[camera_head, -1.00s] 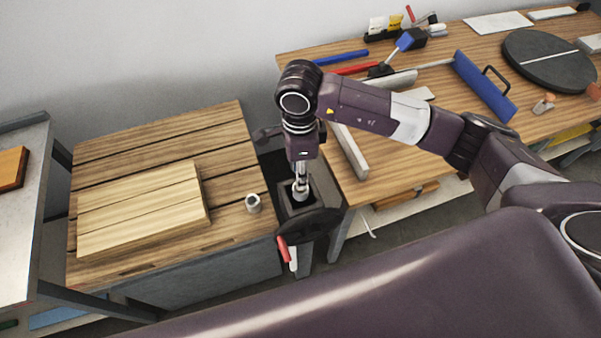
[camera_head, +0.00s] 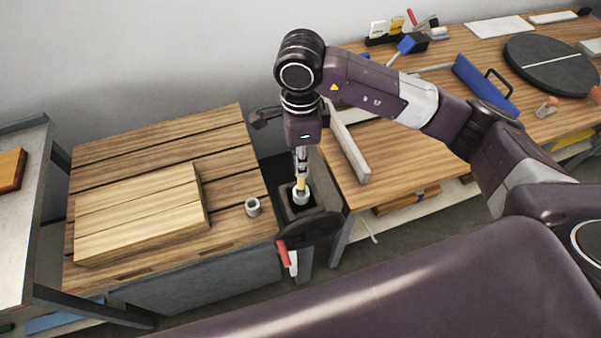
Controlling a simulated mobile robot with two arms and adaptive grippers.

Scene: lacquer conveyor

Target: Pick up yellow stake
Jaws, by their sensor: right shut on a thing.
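My right gripper (camera_head: 300,174) points straight down over a dark square holder (camera_head: 285,210) between the two tables. Its fingers are shut on the top of the yellow stake (camera_head: 301,184), a small pale yellow piece showing just below the fingertips. The stake's lower end is hidden by a pale ring (camera_head: 301,196) in the holder's opening. I cannot tell whether the stake still touches the ring's inside. My left gripper is not in view.
A second pale ring (camera_head: 252,206) stands on the left wooden table beside a thick wooden board (camera_head: 140,212). A red-handled clamp part (camera_head: 285,254) hangs in front of the holder. The right workbench (camera_head: 385,172) carries a grey bar (camera_head: 349,152), a blue tool and a round dark plate.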

